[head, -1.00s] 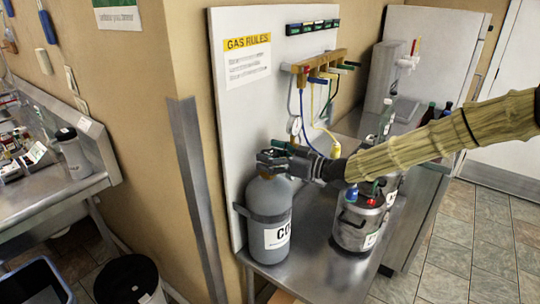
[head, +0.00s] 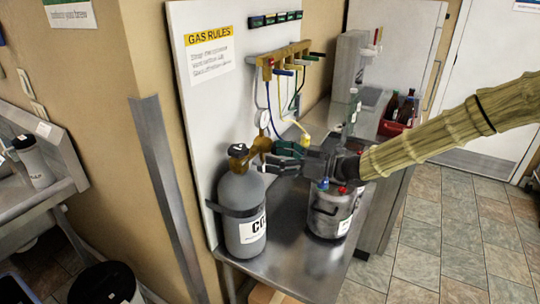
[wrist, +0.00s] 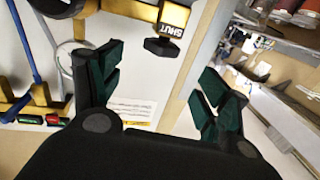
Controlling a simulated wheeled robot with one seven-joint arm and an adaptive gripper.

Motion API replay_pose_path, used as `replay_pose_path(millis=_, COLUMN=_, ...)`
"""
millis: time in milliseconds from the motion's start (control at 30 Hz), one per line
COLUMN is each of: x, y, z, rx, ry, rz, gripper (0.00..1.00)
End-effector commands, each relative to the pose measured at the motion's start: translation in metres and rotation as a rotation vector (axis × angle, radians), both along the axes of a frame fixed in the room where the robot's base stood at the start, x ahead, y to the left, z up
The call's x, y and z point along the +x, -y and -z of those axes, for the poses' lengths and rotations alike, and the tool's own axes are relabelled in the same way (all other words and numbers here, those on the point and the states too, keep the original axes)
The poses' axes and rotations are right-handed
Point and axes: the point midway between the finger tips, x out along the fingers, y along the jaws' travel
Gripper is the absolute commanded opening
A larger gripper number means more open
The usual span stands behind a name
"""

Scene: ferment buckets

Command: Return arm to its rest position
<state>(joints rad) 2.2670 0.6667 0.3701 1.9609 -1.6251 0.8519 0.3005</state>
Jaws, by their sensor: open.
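My arm, in a ribbed tan sleeve, reaches in from the right in the head view. My gripper (head: 275,155) is open and empty, just right of the brass valve (head: 255,150) on top of the grey gas cylinder (head: 241,200). In the wrist view my gripper (wrist: 155,85) shows its two green-padded fingers spread apart with nothing between them. A black knob beside a "SHUT" label (wrist: 173,30) lies beyond the fingers there. I cannot tell from the head view whether a finger touches the valve.
A steel keg (head: 330,215) stands on the metal bench (head: 290,255), below my forearm. The white panel (head: 195,110) carries a brass manifold (head: 290,58) with hoses. A red crate (head: 393,127) of bottles is behind. Tiled floor (head: 425,245) is open at right.

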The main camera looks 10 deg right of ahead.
Motion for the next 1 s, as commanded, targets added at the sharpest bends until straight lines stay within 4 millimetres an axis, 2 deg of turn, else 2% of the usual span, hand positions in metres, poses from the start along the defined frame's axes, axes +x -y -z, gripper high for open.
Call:
replay_pose_path(millis=300, x=-0.001, y=0.000, z=0.002, rx=0.000, ry=-0.004, rz=0.001, gripper=0.76)
replay_pose_path(millis=367, x=-0.002, y=-0.002, z=0.008, rx=-0.001, ry=-0.021, rz=0.006, gripper=0.76)
replay_pose_path(millis=433, x=-0.006, y=-0.006, z=0.025, rx=-0.003, ry=-0.064, rz=0.018, gripper=0.76)
replay_pose_path(millis=567, x=-0.022, y=-0.019, z=0.081, rx=-0.017, ry=-0.207, rz=0.070, gripper=0.76)
replay_pose_path(millis=667, x=-0.041, y=-0.026, z=0.134, rx=-0.042, ry=-0.345, rz=0.129, gripper=0.76)
replay_pose_path(millis=700, x=-0.051, y=-0.027, z=0.156, rx=-0.055, ry=-0.402, rz=0.154, gripper=0.76)
replay_pose_path(millis=867, x=-0.096, y=-0.028, z=0.237, rx=-0.123, ry=-0.608, rz=0.256, gripper=0.76)
replay_pose_path(millis=1000, x=-0.144, y=-0.020, z=0.301, rx=-0.203, ry=-0.778, rz=0.350, gripper=0.76)
